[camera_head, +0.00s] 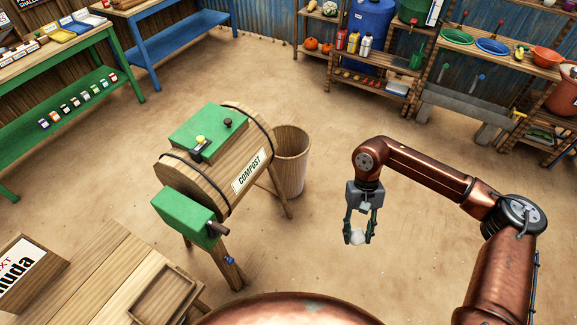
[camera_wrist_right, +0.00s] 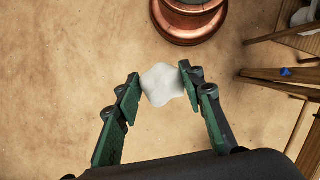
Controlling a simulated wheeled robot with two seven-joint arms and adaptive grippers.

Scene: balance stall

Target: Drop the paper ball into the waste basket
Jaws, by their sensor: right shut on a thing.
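My right gripper (camera_head: 358,236) is shut on the white, crumpled paper ball (camera_head: 357,237) and holds it in the air over the bare floor. In the right wrist view the ball (camera_wrist_right: 163,84) sits between the two green fingers of the gripper (camera_wrist_right: 158,86). The waste basket (camera_head: 293,165) is a tall wooden bin behind the compost barrel, left of and farther back than my right gripper. The barrel hides part of its left side. Its inside is only partly visible. My left gripper is not in view.
The wooden compost barrel (camera_head: 212,165) on legs, with green boxes on it, stands close to the basket. A wooden table (camera_head: 90,270) is at the front left. Shelves (camera_head: 375,75) line the back wall. The floor (camera_head: 330,130) right of the basket is clear.

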